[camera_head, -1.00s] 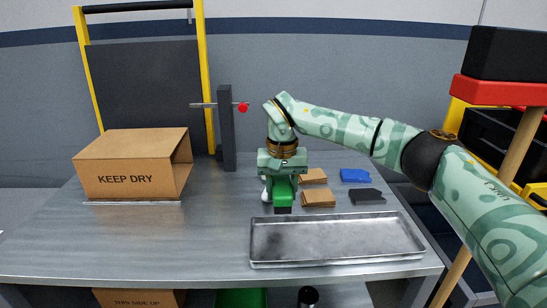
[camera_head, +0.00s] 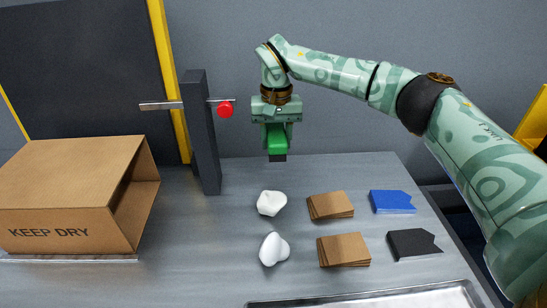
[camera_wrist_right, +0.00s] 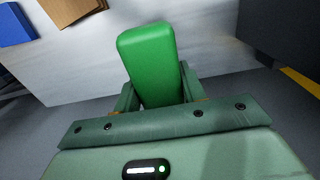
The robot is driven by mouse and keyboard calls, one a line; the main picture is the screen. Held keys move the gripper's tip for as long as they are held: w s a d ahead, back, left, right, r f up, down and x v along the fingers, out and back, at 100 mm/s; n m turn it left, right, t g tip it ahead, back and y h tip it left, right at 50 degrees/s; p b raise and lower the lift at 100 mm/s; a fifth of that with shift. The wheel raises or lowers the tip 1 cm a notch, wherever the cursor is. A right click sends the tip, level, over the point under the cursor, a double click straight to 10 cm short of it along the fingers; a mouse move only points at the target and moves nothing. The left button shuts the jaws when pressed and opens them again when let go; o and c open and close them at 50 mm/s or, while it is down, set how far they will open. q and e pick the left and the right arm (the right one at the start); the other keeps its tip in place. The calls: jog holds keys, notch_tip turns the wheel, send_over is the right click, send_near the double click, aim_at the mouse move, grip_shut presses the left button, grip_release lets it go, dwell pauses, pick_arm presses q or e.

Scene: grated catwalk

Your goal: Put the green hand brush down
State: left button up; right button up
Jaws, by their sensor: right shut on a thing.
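My right gripper (camera_head: 277,124) is shut on the green hand brush (camera_head: 276,138). The brush hangs below the jaws with its dark end (camera_head: 277,157) down, in front of the far edge of the metal table (camera_head: 225,245) in the head view. It looks raised clear of the table top, though its exact height is hard to tell. In the right wrist view the brush's green body (camera_wrist_right: 150,62) stands between the fingers (camera_wrist_right: 157,98). My left gripper is out of view.
Two white lumps (camera_head: 271,203), brown stacks (camera_head: 331,205), a blue piece (camera_head: 392,201) and a black piece (camera_head: 414,243) lie on the table. A metal tray (camera_head: 400,299) is at the front. A dark post (camera_head: 203,135) and a cardboard box (camera_head: 75,200) stand left.

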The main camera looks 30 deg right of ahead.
aim_at(276, 176)
jog(key=f+b, duration=0.1)
jog(key=f, duration=0.2)
jog(key=f+b, duration=0.1)
jog(key=f, duration=0.2)
jog(key=f+b, duration=0.1)
jog(key=f, duration=0.1)
jog(key=shift+w+d+f+b, duration=0.2)
jog(key=shift+w+f+b, duration=0.1)
jog(key=shift+f+b, duration=0.1)
jog(key=shift+f, duration=0.65)
jog(key=shift+r, duration=0.1)
jog(key=o, duration=1.2)
jog(key=shift+o, duration=0.4)
notch_tip(276, 176, up, 12)
jog(key=p, duration=0.4)
jog(key=shift+f+p, duration=0.2)
jog(key=shift+p, duration=0.1)
jog(key=shift+r, duration=0.3)
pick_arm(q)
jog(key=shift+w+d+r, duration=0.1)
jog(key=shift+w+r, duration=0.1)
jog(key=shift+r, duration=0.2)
